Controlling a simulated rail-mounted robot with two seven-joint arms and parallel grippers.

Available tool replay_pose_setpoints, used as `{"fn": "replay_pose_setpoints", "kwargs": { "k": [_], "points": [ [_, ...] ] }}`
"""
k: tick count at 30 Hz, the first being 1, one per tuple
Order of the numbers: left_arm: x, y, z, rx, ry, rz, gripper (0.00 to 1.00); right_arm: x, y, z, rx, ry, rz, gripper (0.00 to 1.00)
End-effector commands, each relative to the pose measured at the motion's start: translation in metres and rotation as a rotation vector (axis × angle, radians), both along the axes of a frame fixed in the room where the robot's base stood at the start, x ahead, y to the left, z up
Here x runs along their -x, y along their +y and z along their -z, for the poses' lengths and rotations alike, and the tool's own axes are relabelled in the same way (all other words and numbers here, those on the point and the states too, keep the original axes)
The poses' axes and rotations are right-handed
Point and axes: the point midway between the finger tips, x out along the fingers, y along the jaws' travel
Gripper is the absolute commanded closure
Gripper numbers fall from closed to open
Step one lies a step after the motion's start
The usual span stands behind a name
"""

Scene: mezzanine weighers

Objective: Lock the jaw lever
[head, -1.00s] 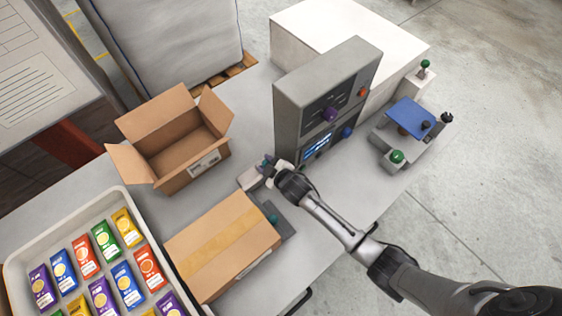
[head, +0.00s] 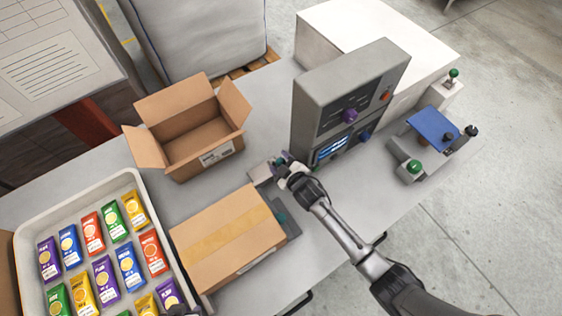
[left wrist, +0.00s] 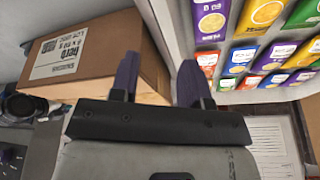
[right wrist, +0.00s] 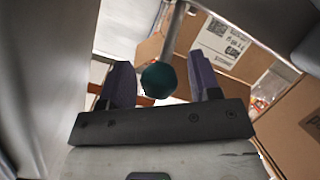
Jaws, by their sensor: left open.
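A lever with a round teal knob (right wrist: 158,80) on a metal rod (right wrist: 175,25) shows in the right wrist view. My right gripper (right wrist: 160,62) is open, with its purple fingers on either side of the knob. In the head view the right gripper (head: 282,163) is at a small grey block (head: 261,173) behind the taped box, and hides most of the lever. Whether the fingers touch the knob cannot be told. My left gripper (left wrist: 158,60) is open and empty in the left wrist view, near a cardboard box and the packet tray.
A taped carton (head: 228,239) lies beside a grey fixture (head: 291,224). An open carton (head: 180,160) stands behind it. A tray (head: 22,263) of packets is at left. A grey control unit (head: 303,103) and a blue-plated fixture (head: 432,127) stand to the right.

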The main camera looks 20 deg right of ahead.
Motion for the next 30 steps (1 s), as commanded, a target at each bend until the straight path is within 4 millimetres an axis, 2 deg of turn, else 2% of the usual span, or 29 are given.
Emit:
{"fn": "replay_pose_setpoints", "kwargs": {
  "k": [8,13,24,30],
  "points": [
    [0.0,-0.002,0.0,0.007,0.0,-0.004,0.57,0.001,-0.001,0.0,0.0,0.0,0.0,0.4],
    [0.0,-0.004,-0.002,0.012,0.0,-0.009,0.57,0.013,-0.004,-0.004,0.0,0.0,0.0,0.4],
    [0.0,-0.003,-0.007,0.012,0.0,-0.008,0.57,0.077,-0.021,-0.026,0.001,0.0,-0.001,0.4],
    [0.0,-0.002,-0.007,0.005,0.0,-0.004,0.57,0.106,-0.029,-0.035,0.001,0.0,0.0,0.4]
  ]
}}
